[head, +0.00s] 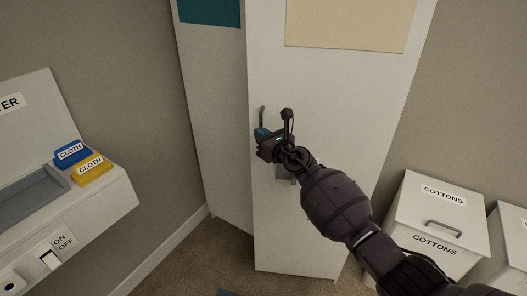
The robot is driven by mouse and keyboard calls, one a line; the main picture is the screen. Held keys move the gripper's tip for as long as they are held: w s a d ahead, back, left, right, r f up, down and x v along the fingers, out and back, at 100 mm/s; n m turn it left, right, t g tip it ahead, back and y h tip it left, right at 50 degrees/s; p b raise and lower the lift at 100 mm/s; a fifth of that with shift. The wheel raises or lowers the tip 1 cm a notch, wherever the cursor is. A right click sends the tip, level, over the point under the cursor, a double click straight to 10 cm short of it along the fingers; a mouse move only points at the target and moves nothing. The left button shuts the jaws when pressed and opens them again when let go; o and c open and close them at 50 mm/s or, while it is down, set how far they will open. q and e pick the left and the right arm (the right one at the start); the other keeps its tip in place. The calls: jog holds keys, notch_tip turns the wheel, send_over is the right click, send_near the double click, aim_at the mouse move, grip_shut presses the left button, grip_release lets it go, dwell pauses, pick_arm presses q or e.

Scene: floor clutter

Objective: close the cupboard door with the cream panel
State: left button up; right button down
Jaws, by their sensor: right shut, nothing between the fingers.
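The white cupboard door with the cream panel (345,26) stands at the centre of the head view, its face towards me. Its left edge overlaps a white face with a teal panel (210,12), set at a different angle. Whether the cream-panel door is ajar is hard to tell. My right arm hides part of the door's lower right. My left gripper is out of view.
A white unit (105,205) with a blue cloth box (72,152), a yellow cloth box (90,169) and an on/off switch stands at left. White bins marked COTTONS (418,212) stand at right.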

jog(key=w+b, duration=0.1)
jog(key=w, duration=0.1)
jog(key=w+f+b, duration=0.1)
jog(key=shift+w+a, duration=0.2)
jog(key=shift+w, duration=0.15)
pick_arm(q)
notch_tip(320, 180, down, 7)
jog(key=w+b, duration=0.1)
jog(key=b, duration=0.5)
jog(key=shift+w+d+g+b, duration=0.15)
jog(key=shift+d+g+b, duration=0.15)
jog(key=shift+b, duration=0.1)
pick_arm(e)
jog(key=w+d+r+m+t+h, duration=0.1)
jog(key=w, duration=1.1)
jog(key=shift+w+d, duration=0.25)
jog(key=shift+w, duration=0.15)
jog(key=shift+r, duration=0.1)
